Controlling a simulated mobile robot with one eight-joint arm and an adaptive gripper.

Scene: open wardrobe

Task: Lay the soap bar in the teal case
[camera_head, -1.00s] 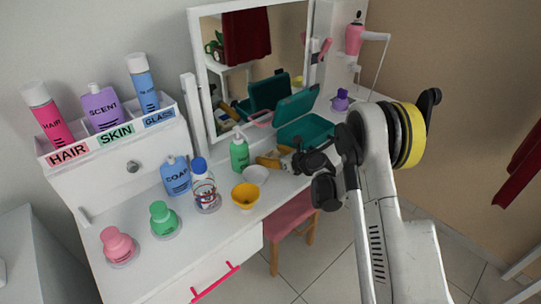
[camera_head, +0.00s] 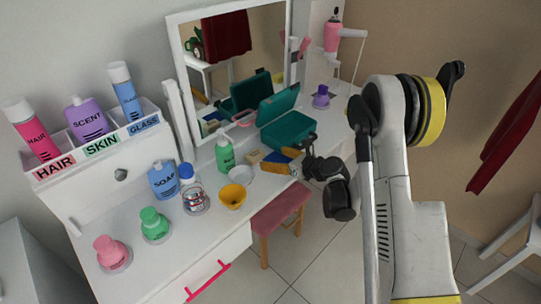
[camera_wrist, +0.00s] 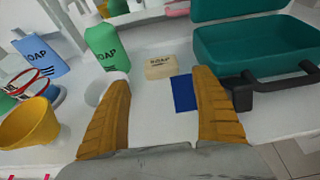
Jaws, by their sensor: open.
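The cream soap bar (camera_wrist: 160,67), printed "SOAP", lies flat on the white tabletop, ahead of and between my fingers in the wrist view. In the head view the soap bar (camera_head: 253,157) shows just left of my fingers. My gripper (camera_wrist: 162,87) has two orange-brown fingers spread wide with nothing between them. In the head view my gripper (camera_head: 279,162) is over the table, in front of the case. The teal case (camera_head: 289,131) stands open with its lid raised at the back. In the wrist view the teal case (camera_wrist: 255,45) is at upper right and looks empty.
A flat blue item (camera_wrist: 185,93) lies beside the soap bar, partly behind my right finger. A green soap bottle (camera_wrist: 103,47), a white dish (camera_head: 241,173) and a yellow cup (camera_head: 232,196) stand to the left. The case's dark handle (camera_wrist: 275,80) projects near my right finger.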

